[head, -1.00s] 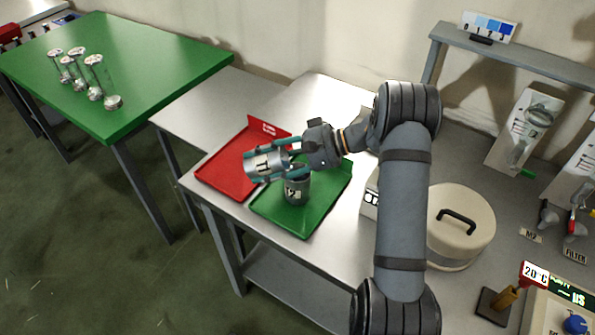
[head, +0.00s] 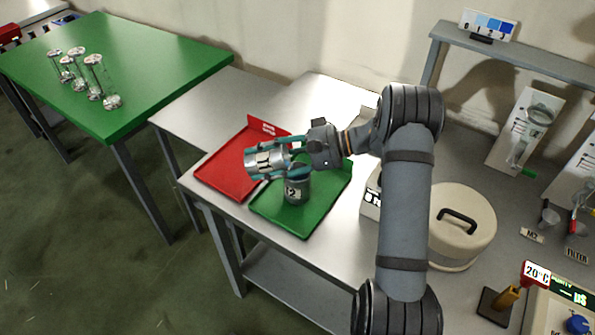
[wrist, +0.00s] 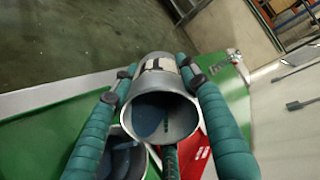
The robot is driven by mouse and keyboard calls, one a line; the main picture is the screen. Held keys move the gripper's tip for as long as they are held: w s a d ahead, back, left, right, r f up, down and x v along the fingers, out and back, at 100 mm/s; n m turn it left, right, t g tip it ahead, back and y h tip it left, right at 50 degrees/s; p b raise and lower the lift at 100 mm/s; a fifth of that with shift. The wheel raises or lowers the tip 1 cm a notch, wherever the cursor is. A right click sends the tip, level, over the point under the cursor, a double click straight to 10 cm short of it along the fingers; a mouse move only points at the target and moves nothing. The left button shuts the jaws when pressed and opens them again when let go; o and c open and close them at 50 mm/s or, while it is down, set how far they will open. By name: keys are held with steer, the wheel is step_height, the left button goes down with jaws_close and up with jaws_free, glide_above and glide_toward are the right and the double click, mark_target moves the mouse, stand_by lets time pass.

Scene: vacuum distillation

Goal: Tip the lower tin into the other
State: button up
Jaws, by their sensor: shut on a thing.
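My gripper (head: 270,158) is shut on a grey metal tin (head: 254,163) with a pale label, held on its side. The held tin (wrist: 172,98) shows its open mouth toward the wrist camera, with a dark bluish inside; I cannot tell whether anything is in it. A second grey tin (head: 297,190), marked with a 2, stands upright on the green tray (head: 318,212), just below and right of the held tin. In the wrist view the standing tin (wrist: 117,158) shows at the lower left, partly hidden by the held tin and a finger.
A red tray (head: 218,175) lies left of the green tray on the metal bench. A cream lidded pot (head: 462,228) and instruments stand to the right. A green table (head: 150,60) with several glass vessels stands at the left, apart from the arm.

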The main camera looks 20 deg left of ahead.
steer(key=shift+w+d+r+y+b, duration=0.1)
steer(key=shift+d+r+y+b, duration=0.2)
steer(key=shift+r+b, duration=0.3)
steer(key=shift+w+d+r+y+b, duration=0.1)
steer(key=shift+d+r+y+b, duration=0.1)
steer(key=shift+r+y+b, duration=0.4)
stand_by(0.5)
steer(key=shift+g+y, duration=0.4)
steer(key=shift+y, duration=0.4)
steer(key=shift+d+r+b, duration=0.15)
steer(key=shift+r+b, duration=0.65)
steer(key=shift+r, duration=0.35)
steer(key=shift+d+r+b, duration=0.1)
steer(key=shift+r+b, duration=0.65)
steer(key=shift+r, duration=0.35)
